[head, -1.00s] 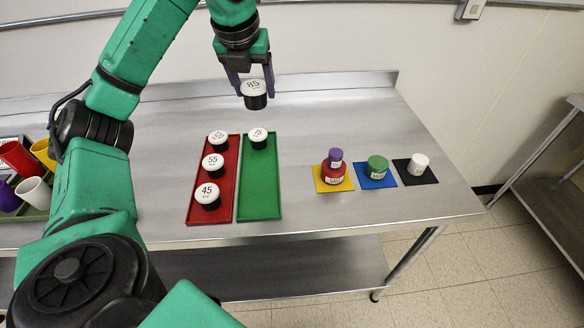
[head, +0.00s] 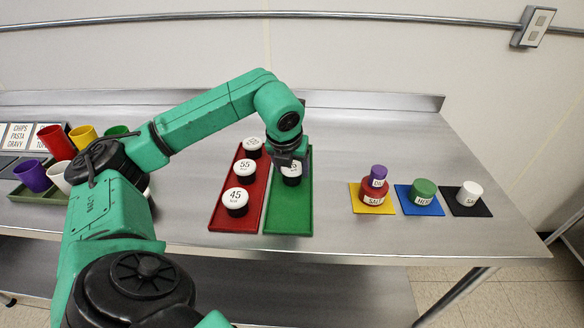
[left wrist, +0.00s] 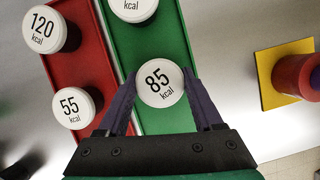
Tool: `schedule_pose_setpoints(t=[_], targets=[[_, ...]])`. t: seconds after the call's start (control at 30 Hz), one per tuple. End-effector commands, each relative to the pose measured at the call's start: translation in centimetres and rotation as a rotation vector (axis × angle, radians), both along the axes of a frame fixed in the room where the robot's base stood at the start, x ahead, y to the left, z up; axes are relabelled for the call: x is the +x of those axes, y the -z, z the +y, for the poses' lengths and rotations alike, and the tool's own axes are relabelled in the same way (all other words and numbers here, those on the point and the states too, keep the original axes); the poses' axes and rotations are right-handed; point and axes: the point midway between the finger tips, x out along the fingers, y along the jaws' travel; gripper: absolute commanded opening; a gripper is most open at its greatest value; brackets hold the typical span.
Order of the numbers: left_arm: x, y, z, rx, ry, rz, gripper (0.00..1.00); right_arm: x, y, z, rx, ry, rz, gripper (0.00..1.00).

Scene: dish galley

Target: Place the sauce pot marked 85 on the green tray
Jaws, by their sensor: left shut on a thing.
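The sauce pot marked 85 (left wrist: 160,84), white-lidded with a dark body, is upright between the purple fingers of my left gripper (left wrist: 160,92), which is shut on it. In the head view the pot (head: 292,180) is over the green tray (head: 288,219), partly covered by the gripper (head: 291,160). I cannot tell whether its base touches the tray. Another white-lidded pot (left wrist: 133,8) is farther up the green tray in the left wrist view, cut off by the frame edge; the arm hides it in the head view. My right gripper is not in view.
The red tray (head: 220,219) on the left holds pots marked 120 (left wrist: 44,29), 55 (head: 245,169) and 45 (head: 236,200). Coloured mats with jars, such as the yellow one (head: 357,203), lie to the right. Cups (head: 34,176) stand at far left. The green tray's front is clear.

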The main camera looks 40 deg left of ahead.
Motion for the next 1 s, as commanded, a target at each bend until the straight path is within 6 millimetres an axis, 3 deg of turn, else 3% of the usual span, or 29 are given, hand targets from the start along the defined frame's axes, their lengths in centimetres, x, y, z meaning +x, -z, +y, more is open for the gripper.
schedule_pose_setpoints(t=[0.17,0.2,0.23,0.27,0.53,0.67,1.0], targets=[[0.0,0.5,0.0,0.000,0.000,0.000,0.11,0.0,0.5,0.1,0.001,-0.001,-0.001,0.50],[0.0,0.3,0.0,0.000,0.000,0.000,0.83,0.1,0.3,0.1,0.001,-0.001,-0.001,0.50],[0.0,0.3,0.0,0.000,0.000,0.000,0.94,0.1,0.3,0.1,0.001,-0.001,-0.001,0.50],[0.0,0.3,0.0,0.000,0.000,0.000,0.98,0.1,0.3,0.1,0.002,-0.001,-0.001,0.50],[0.0,0.2,0.0,0.000,0.000,0.000,0.98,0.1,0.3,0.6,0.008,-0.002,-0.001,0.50],[-0.1,-0.8,-0.1,0.000,0.001,-0.004,0.98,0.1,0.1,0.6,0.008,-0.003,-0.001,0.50],[-3.2,-9.0,-1.6,0.000,0.002,-0.006,0.98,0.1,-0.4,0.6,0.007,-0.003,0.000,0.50]])
